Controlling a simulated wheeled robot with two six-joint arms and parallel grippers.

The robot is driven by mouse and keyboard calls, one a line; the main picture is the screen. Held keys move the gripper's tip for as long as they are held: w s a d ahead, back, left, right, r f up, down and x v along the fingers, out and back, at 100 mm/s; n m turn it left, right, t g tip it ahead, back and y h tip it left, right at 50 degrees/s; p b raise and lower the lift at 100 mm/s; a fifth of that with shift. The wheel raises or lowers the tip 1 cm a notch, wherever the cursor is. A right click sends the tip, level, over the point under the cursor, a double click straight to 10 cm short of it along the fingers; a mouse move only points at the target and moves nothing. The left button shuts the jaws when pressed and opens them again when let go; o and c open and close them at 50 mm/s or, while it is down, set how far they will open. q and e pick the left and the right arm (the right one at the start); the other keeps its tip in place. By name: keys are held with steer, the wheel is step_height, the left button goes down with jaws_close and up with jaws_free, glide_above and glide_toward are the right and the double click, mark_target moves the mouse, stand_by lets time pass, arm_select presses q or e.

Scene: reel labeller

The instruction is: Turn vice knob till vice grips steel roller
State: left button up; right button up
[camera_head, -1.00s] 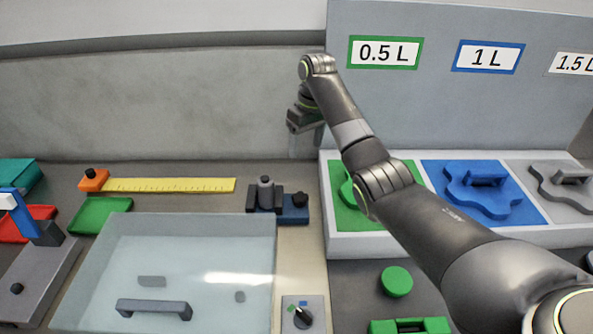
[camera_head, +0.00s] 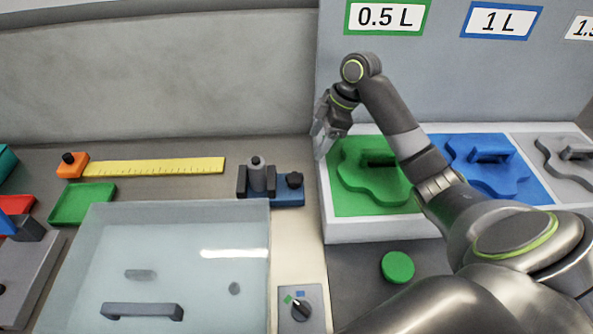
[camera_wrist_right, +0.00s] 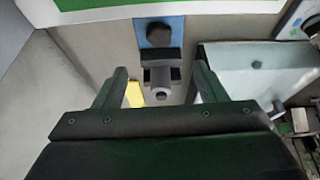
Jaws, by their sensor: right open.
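The small vice has a blue base (camera_head: 289,198) with a black knob (camera_head: 294,180) at its right end and dark jaws (camera_head: 242,182) at its left. The steel roller (camera_head: 256,176) stands upright between the jaws; I cannot tell whether they touch it. My right gripper (camera_head: 323,142) is open and empty, above and to the right of the vice, near the green tray. In the right wrist view the knob (camera_wrist_right: 159,34) lies beyond my open fingers (camera_wrist_right: 160,72), and the roller (camera_wrist_right: 161,88) shows between them. My left gripper is not in view.
A white rack (camera_head: 335,228) with green, blue and grey sections stands right of the vice. A glass-topped box (camera_head: 180,235) is in front of it, with a dial (camera_head: 301,308) beside the box. A yellow ruler (camera_head: 155,167) and green tray (camera_head: 82,204) lie to the left.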

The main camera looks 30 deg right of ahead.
mark_target(295, 177)
steer(key=p+x, duration=0.1)
steer(key=x, duration=1.2)
steer(key=shift+w+f+p, duration=0.1)
steer(key=shift+f+p, duration=0.1)
steer(key=shift+p, duration=0.15)
steer(key=shift+c, duration=0.5)
steer(key=c, duration=0.9)
steer(key=shift+r+m+t+p, duration=0.3)
steer(key=shift+m+p, duration=0.3)
steer(key=shift+p, duration=0.45)
steer(key=m+t+h+p, duration=0.1)
steer(key=m+p, duration=0.2)
steer(key=p, duration=0.1)
steer(key=shift+a+m, duration=0.2)
steer(key=shift+m, duration=0.2)
steer(key=shift+f+m+t+h+p, duration=0.15)
steer(key=shift+m+h+p, duration=0.15)
steer(key=shift+m+p, duration=0.45)
steer(key=shift+m+t+h+p, duration=0.15)
steer(key=shift+m+h+p, duration=0.15)
steer(key=shift+m+p, duration=0.45)
steer(key=o, duration=1)
